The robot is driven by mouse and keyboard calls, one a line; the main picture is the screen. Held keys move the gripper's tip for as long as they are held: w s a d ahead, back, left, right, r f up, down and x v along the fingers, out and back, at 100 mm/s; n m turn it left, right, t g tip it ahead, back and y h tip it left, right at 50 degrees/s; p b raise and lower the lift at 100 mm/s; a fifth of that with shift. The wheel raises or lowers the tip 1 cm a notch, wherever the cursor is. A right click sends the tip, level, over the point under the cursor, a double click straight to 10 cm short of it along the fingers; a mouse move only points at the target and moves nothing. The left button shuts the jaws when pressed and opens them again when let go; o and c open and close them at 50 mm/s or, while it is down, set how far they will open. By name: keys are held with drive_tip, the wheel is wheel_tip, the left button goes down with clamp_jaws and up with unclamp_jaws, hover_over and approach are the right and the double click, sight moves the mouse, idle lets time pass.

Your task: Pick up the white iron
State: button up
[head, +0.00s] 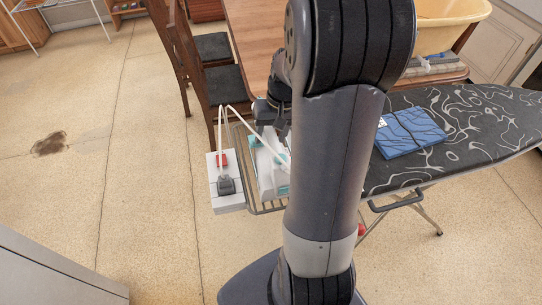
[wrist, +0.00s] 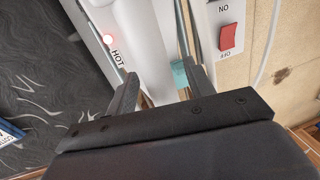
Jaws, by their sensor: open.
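The white iron (head: 268,172) with teal parts rests on the wire rack at the left end of the ironing board in the head view. My arm hides part of it. My gripper (head: 277,128) is just above it, pointing down. In the wrist view my gripper (wrist: 164,76) is open, with white iron surface (wrist: 150,45) showing between and beyond its fingers. A teal patch shows near the right finger. A lit red lamp with the word HOT shows to the left; I cannot tell whether the fingers touch the iron.
A white panel (head: 226,182) with a red switch and a dark plug sits left of the rack; white cords rise there. Wooden chairs and a table stand behind.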

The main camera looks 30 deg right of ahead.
drive_tip(key=shift+f, duration=0.1)
drive_tip(key=shift+c, duration=0.3)
clamp_jaws()
idle(0.4)
idle(0.8)
